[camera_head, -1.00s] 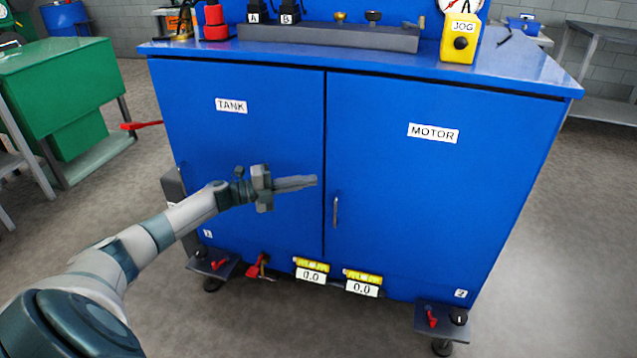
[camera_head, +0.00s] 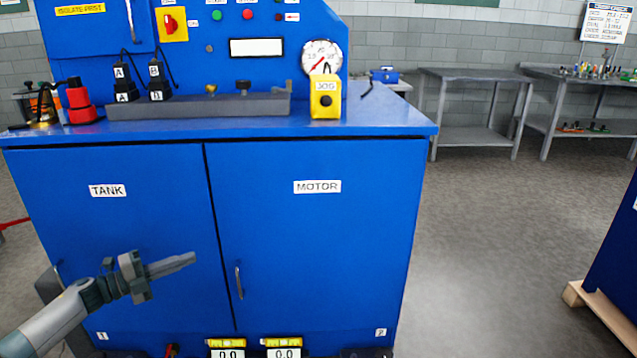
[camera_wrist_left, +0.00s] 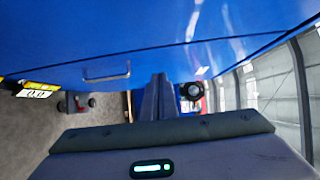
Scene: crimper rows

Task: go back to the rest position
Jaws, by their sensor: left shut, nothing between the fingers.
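My left gripper (camera_head: 172,266) is in front of the blue cabinet (camera_head: 320,240), before the lower part of the door marked TANK. Its fingers are together and hold nothing. In the left wrist view the closed fingers (camera_wrist_left: 158,97) point toward the blue cabinet front (camera_wrist_left: 200,25); I cannot tell the exact gap to it. My right gripper is not in any view.
A grey rail (camera_head: 200,105), a yellow JOG box (camera_head: 325,99) and a red item (camera_head: 80,104) stand on the cabinet top. Door handles stick out. Grey tables (camera_head: 476,82) stand behind right. A pallet (camera_head: 600,318) is at the right edge. Floor between is clear.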

